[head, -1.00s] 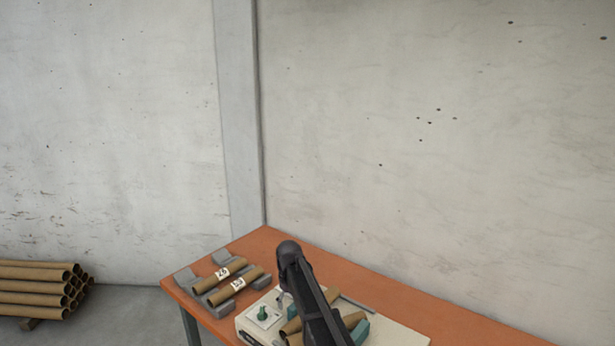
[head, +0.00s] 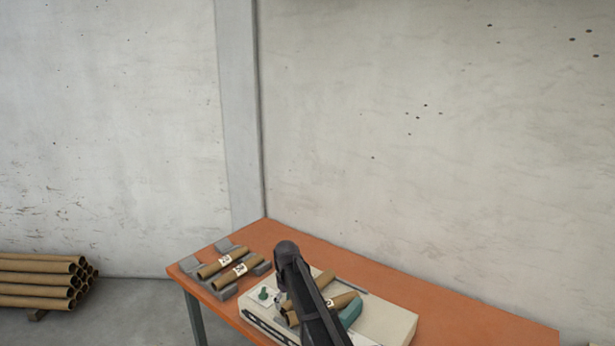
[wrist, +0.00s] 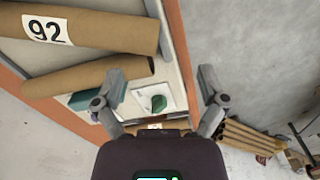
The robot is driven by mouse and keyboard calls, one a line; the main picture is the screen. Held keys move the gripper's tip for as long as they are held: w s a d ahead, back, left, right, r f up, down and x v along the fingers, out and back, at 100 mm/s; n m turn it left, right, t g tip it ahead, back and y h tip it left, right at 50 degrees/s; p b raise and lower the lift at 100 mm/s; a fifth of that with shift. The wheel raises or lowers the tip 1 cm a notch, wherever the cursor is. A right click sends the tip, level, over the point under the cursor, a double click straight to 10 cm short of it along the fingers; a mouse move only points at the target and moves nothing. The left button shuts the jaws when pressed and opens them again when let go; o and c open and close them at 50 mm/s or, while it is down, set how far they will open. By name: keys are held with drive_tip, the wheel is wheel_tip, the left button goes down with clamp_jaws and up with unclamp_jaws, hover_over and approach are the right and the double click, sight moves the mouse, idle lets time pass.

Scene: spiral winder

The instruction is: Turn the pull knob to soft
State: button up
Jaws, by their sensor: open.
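The pull knob is a green knob on a white plate on the cream winder (head: 395,325). It shows in the head view (head: 264,294), just left of my dark arm, and in the wrist view (wrist: 158,103). My gripper (wrist: 160,78) is open and empty, its grey fingers spread to the left and right of the knob in the wrist view. I see no contact with the knob. The knob's markings are too small to read. In the head view my arm hides part of the winder and most of my gripper.
Cardboard tubes lie on the winder, one labelled 92 (wrist: 105,27), close to the left finger. Labelled tubes (head: 238,272) rest on grey supports on the orange table (head: 455,318). A tube stack (head: 40,282) stands on the floor at left. The table's right part looks clear.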

drive_tip(key=s+d+f+m+b, duration=0.3)
drive_tip(key=s+d, duration=0.8)
drive_tip(key=s, duration=0.2)
drive_tip(key=s+d+f+m+b, duration=0.4)
drive_tip(key=s+d, duration=0.8)
drive_tip(key=s, duration=0.2)
drive_tip(key=shift+m, duration=0.3)
idle(0.5)
